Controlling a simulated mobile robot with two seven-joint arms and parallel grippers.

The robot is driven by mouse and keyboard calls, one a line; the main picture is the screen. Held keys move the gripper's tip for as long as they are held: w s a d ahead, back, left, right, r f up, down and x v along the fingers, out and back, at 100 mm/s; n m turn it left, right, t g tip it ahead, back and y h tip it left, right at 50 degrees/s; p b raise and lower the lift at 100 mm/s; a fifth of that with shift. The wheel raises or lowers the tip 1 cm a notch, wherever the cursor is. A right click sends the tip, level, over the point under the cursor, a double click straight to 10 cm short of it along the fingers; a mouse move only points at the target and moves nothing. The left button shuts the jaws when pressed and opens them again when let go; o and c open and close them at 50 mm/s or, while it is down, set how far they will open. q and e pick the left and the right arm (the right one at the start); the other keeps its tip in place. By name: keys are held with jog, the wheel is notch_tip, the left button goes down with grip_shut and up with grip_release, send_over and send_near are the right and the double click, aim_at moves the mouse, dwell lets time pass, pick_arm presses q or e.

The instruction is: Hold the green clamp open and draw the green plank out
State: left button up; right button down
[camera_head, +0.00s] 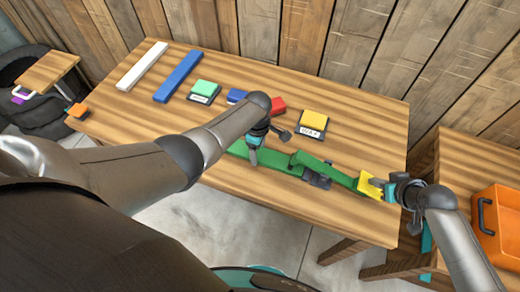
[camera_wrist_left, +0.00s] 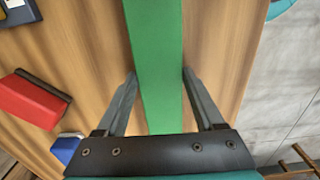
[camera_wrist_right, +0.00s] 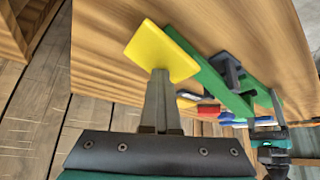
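The green plank (camera_head: 240,149) lies on the table and runs along to the green clamp (camera_head: 326,170), whose dark jaw (camera_head: 316,180) sits at the plank's end. The clamp's lever ends in a yellow pad (camera_head: 367,184), seen large in the right wrist view (camera_wrist_right: 160,52). My left gripper (camera_head: 255,155) is open over the plank; in the left wrist view (camera_wrist_left: 158,75) its fingers stand either side of the plank (camera_wrist_left: 155,60), apart from it. My right gripper (camera_wrist_right: 160,72) has its fingers together, tips at the yellow pad, seemingly touching it. The plank's end inside the clamp is hidden.
Behind the plank lie red (camera_head: 278,105), blue (camera_head: 237,96), green (camera_head: 204,88) and yellow (camera_head: 313,118) blocks on dark bases. White (camera_head: 143,66) and blue (camera_head: 178,75) planks lie at the left. An orange crate (camera_head: 497,220) stands on the right table.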

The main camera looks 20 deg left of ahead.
aim_at(239, 147)
pick_arm(q)
jog(key=c, duration=1)
pick_arm(e)
jog(key=shift+s+a+f, duration=0.1)
jog(key=shift+s+f, duration=0.05)
pick_arm(q)
grip_shut()
jog(key=shift+r, duration=0.15)
jog(key=shift+a, duration=3.25)
jog(key=shift+r, duration=3.5)
pick_arm(e)
notch_tip(239, 147, up, 9)
